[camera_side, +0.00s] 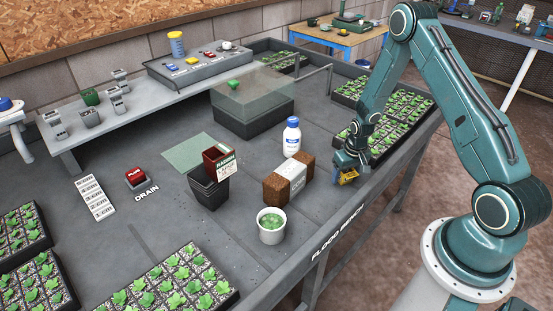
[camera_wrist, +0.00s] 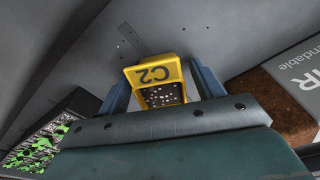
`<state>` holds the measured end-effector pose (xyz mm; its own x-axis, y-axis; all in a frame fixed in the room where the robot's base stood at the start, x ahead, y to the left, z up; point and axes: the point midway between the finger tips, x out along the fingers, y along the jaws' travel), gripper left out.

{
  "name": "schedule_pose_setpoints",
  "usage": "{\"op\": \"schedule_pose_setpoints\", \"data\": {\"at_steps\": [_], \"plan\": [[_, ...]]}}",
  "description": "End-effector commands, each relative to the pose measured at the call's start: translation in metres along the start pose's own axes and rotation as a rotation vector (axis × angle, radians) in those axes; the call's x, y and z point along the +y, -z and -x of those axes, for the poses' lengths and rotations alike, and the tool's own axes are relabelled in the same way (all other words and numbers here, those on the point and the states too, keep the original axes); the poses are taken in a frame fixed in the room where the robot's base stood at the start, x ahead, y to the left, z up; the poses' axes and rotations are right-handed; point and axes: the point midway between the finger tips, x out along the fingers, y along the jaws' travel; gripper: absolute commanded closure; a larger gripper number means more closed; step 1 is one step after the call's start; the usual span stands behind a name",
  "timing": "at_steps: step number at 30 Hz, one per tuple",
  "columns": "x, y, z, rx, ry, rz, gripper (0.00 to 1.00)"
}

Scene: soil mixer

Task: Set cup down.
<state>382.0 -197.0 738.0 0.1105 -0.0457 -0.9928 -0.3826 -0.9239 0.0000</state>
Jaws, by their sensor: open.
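A small yellow cup marked C2 (camera_wrist: 152,74) sits between my fingers in the wrist view, with dark, speckled contents in its opening. In the side view the yellow cup (camera_side: 348,178) shows low under my gripper (camera_side: 345,168), near the front edge of the grey flood bench (camera_side: 330,215). My gripper (camera_wrist: 160,88) is open, with a finger on each side of the cup and narrow gaps beside it. The cup appears to be at bench level, but its underside is hidden, so contact with the bench cannot be told.
A brown brick with a white wrapper (camera_side: 291,178) lies just left of my gripper. A white bottle (camera_side: 292,138) stands behind it, and a white tub (camera_side: 271,226) in front. Dark pots (camera_side: 208,187) stand further left. A seedling tray (camera_side: 400,125) lies behind my gripper.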

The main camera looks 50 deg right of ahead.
Motion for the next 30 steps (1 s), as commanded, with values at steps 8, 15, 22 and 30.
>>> {"op": "schedule_pose_setpoints", "data": {"at_steps": [8,15,22,30], "plan": [[0.0,0.001,0.021,0.002,0.0,0.0,0.33],[0.0,0.001,0.051,0.003,-0.001,0.0,0.33],[0.0,0.001,0.08,0.004,-0.001,0.0,0.33],[0.0,0.0,0.109,0.003,-0.001,0.0,0.33]]}}
